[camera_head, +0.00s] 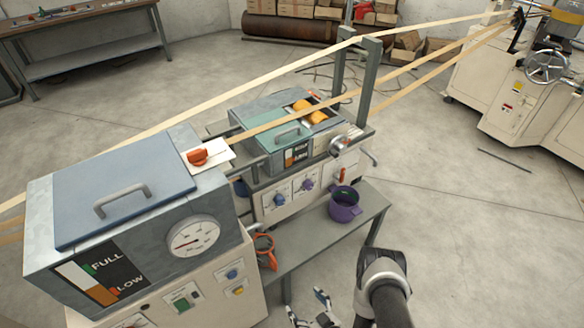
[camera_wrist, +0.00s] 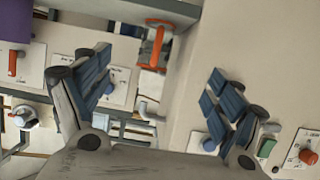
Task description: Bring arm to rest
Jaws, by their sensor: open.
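My gripper (camera_head: 306,304) is at the bottom of the head view, in front of the machine and below the grey shelf. In the wrist view my gripper (camera_wrist: 160,88) has its two blue-padded fingers spread wide, with nothing between them. It is open and empty. My dark arm comes up at the lower right of the head view, with a silver joint at its top. The gripper appears apart from the machine's panels.
A grey machine with a blue lid (camera_head: 125,185) and gauge (camera_head: 193,236) stands at left. A purple pot (camera_head: 344,204) sits on the grey shelf (camera_head: 300,240); an orange-handled object (camera_head: 264,250) is at its left end. Tan strips cross overhead. Floor (camera_head: 480,240) at right is clear.

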